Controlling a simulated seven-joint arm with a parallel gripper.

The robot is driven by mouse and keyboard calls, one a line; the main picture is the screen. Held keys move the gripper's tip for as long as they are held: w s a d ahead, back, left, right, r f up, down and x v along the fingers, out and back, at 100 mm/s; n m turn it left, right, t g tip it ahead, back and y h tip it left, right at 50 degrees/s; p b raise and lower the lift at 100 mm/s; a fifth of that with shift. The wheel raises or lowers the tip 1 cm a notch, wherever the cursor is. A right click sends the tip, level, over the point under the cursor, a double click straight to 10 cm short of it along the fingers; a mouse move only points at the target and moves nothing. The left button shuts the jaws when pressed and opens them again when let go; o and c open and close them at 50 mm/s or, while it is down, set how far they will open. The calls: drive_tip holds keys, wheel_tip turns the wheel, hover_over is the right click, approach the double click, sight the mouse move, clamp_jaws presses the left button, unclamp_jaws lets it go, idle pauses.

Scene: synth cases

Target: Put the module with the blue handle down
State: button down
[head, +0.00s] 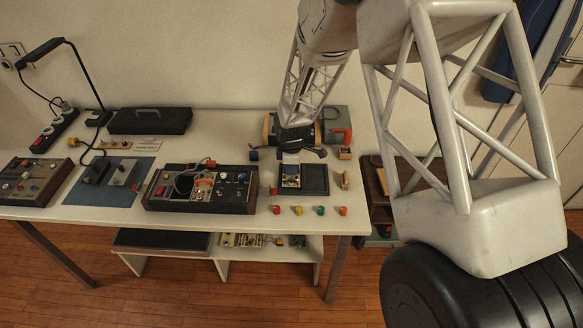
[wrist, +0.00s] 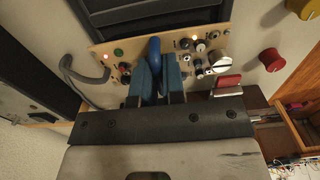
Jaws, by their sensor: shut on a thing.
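The module (wrist: 208,42) is a tan panel with knobs, small lights and a blue handle (wrist: 154,52). In the wrist view my gripper (wrist: 157,82) is shut on the blue handle, with one finger on each side. In the head view the module (head: 291,182) shows small below my gripper (head: 290,155), at the left part of a black tray (head: 316,181). The tray also shows beyond the panel in the wrist view (wrist: 140,12). I cannot tell whether the module touches the tray or hangs just above it. The fingers and gripper body hide the panel's near middle.
A dark console (head: 160,203) with knobs and cables stands left of the tray. Several coloured knobs, including a green one (head: 320,210), line the table's front edge. A small red-topped part (wrist: 228,82) lies close right of the gripper. A blue mat (head: 125,190) lies farther left.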

drive_tip(key=c, duration=1.2)
unclamp_jaws()
drive_tip(key=shift+f, duration=0.1)
wheel_tip(320, 180, up, 12)
drive_tip(key=shift+r, duration=0.2)
